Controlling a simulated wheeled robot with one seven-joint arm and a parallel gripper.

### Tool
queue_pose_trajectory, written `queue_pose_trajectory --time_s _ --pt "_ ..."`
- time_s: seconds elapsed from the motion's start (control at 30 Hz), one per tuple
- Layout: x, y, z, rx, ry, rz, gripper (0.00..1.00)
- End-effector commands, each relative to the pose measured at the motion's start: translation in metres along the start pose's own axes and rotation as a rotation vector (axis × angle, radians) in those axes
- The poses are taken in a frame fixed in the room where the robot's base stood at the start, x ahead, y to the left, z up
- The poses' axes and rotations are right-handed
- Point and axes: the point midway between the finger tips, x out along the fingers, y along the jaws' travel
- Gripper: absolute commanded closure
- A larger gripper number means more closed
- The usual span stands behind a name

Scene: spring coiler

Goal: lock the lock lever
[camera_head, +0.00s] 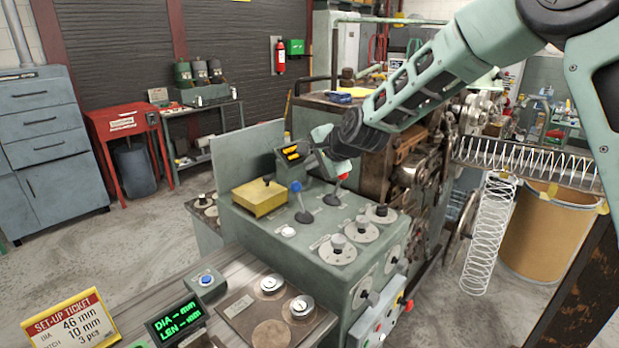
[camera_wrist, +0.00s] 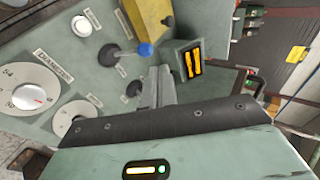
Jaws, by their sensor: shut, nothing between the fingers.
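The control panel carries two levers, and I cannot read which is labelled as the lock lever. One is a blue-knobbed lever (camera_head: 297,188); its blue knob (camera_wrist: 145,49) shows in the wrist view just beyond my fingers. The other is a red-knobbed lever (camera_head: 342,179), to the right of the blue one, standing below my wrist in the head view. Its red knob does not show in the wrist view. My gripper (camera_head: 320,160) is shut and empty above the panel, close to both levers. Its fingers (camera_wrist: 160,80) partly cover the panel.
A small orange-lit display (camera_head: 291,152) stands close to my gripper, also in the wrist view (camera_wrist: 194,63). A yellow box (camera_head: 259,197) lies left of the levers. Several dials, including one knob (camera_head: 337,250), sit in front. The coiling machine (camera_head: 400,165) stands behind, right.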

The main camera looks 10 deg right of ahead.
Motion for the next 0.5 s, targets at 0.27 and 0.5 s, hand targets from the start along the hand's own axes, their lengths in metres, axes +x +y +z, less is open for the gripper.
queue_pose_trajectory --time_s 0.27,0.5 --pt "-0.029 -0.013 0.001 0.000 0.001 0.000 1.00" --pt "-0.035 -0.016 0.002 0.000 0.000 0.001 1.00"
